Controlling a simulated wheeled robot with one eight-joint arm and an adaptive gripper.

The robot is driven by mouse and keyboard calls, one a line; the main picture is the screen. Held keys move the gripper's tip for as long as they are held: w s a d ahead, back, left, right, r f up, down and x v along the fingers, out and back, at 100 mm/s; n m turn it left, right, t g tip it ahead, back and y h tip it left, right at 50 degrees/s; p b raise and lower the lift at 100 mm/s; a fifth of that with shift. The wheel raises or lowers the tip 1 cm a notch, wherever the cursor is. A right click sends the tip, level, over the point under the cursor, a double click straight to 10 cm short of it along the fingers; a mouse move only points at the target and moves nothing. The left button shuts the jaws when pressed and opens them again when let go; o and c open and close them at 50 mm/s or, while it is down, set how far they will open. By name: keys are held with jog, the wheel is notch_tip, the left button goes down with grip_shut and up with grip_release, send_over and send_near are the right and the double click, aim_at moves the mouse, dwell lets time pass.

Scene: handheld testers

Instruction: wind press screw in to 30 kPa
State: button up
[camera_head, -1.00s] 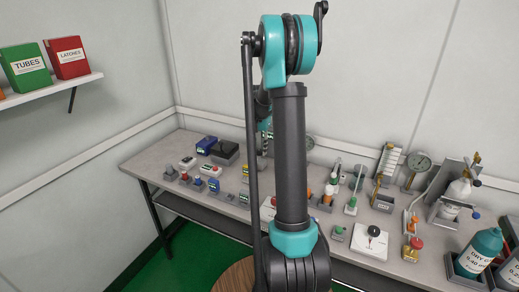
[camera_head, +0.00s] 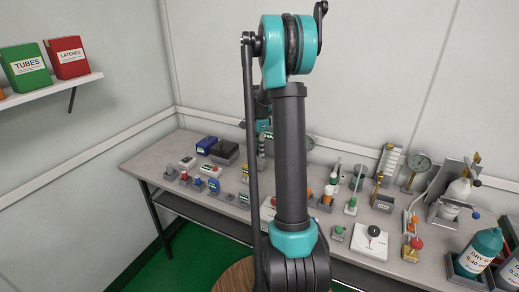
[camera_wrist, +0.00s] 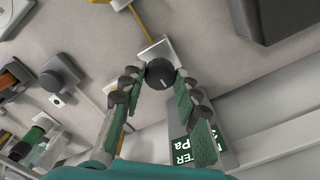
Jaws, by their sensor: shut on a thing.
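The press screw shows as a round black knob with a pale index line (camera_wrist: 160,73), standing in front of a small white block (camera_wrist: 157,49) in the wrist view. My gripper (camera_wrist: 158,82) has its two green-padded fingers around the knob, one on each side, shut on it. A dark green readout panel with white letters ending in "TER" and "Pa" (camera_wrist: 187,149) lies below, partly hidden by the right finger. Its number cannot be read.
A yellow rod (camera_wrist: 139,22) runs from the white block. A large dark box (camera_wrist: 288,18) is at the upper right of the wrist view.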

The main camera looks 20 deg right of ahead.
dwell(0.3)
jog(key=o, duration=1.2)
jog(key=shift+r, duration=0.1)
notch_tip(320, 180, up, 12)
jog(key=shift+f, duration=0.1)
jog(key=s+a+f+n+t, duration=0.1)
jog(key=s+a+f+n, duration=0.3)
jog(key=s, duration=0.6)
jog(key=s+a+f+n+t, duration=0.1)
jog(key=s+a+f+n, duration=0.3)
jog(key=s+n, duration=0.3)
jog(key=s+a+f+n+t, duration=0.2)
jog(key=s+a+f+n, duration=0.2)
jog(key=s, duration=1)
jog(key=shift+s+a+f+n, duration=0.1)
jog(key=shift+a+f+n, duration=0.1)
jog(key=shift+f+n, duration=0.45)
jog(key=shift+a+f+n, duration=0.2)
jog(key=shift+f+n, duration=0.45)
